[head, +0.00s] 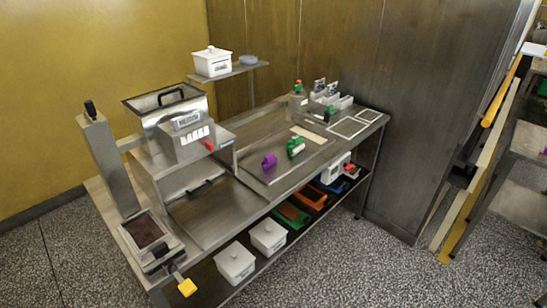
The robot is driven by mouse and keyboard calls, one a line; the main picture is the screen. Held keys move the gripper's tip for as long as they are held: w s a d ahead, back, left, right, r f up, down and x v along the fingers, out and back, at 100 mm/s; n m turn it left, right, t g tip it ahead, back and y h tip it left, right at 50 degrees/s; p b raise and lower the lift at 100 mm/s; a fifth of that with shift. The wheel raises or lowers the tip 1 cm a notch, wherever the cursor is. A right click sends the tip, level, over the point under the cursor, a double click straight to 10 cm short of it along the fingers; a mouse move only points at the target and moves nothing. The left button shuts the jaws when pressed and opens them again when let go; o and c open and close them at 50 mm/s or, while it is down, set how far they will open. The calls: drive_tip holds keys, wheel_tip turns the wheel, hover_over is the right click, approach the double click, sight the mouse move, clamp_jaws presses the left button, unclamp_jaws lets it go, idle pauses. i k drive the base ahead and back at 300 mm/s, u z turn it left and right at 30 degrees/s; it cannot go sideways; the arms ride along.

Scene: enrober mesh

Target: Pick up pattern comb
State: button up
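I cannot tell for sure which thing is the pattern comb; everything on the table looks small. A purple piece (269,161) lies on the steel worktop, near the front edge of a flat metal tray area. A green piece with a pale label (296,147) lies just right of it. A flat cream strip (309,134) lies behind the green piece. My gripper does not show in the head view.
A steel enrober machine (183,137) fills the table's left part. White-framed rectangles (348,127) lie at the right end. A raised shelf (230,73) holds a white lidded tub (212,62). White tubs (236,262) and coloured trays (291,215) sit below. Speckled floor in front is clear.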

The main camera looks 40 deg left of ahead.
sight(269, 160)
drive_tip(key=u, duration=0.05)
drive_tip(key=i, duration=1.05)
drive_tip(key=u, duration=0.5)
drive_tip(key=k, duration=0.25)
drive_tip(key=u, duration=3)
